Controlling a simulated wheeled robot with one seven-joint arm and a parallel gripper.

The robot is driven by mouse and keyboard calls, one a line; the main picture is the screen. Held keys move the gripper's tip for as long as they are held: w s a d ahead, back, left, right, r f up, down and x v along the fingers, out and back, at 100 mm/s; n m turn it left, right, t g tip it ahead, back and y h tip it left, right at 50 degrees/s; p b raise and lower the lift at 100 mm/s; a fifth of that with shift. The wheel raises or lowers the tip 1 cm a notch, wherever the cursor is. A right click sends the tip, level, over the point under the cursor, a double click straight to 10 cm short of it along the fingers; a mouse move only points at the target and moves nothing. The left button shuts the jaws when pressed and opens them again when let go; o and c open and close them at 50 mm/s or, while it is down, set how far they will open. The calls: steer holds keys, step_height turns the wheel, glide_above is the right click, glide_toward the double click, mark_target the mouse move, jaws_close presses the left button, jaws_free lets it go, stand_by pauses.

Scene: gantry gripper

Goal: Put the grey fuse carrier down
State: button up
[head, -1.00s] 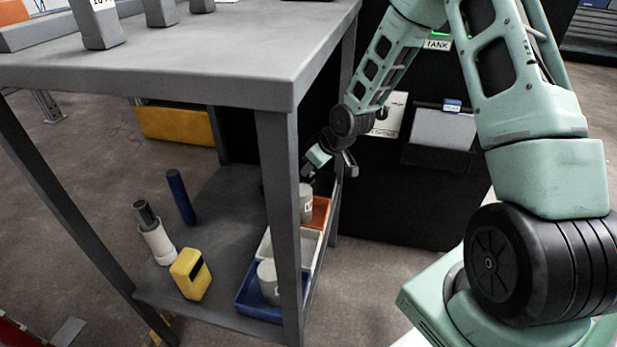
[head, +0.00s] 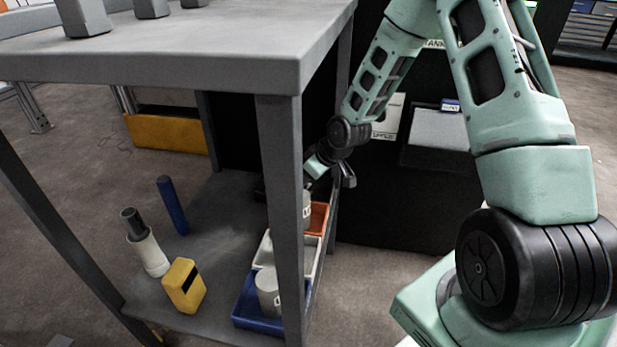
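My gripper (head: 333,175) is at the far right end of the lower shelf, under the grey table top and partly behind the front table leg. A pale grey cylinder (head: 307,201) with a dark mark, possibly the grey fuse carrier, is just below it at the orange tray (head: 319,218). The leg hides part of this cylinder. I cannot tell whether the fingers touch it or whether it rests in the tray. A similar pale grey cylinder (head: 267,292) stands in the blue tray (head: 250,319), nearest me. A white tray (head: 262,258) lies between them.
On the lower shelf (head: 213,235) stand a blue cylinder (head: 173,205), a white tube with a dark grey top (head: 148,252) and a yellow block (head: 184,286). The table leg (head: 281,190) and table top (head: 200,62) border the narrow space around my gripper. The shelf's middle is clear.

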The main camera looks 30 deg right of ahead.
steer(key=p+v, duration=0.6)
steer(key=v, duration=0.6)
steer(key=shift+r, duration=0.15)
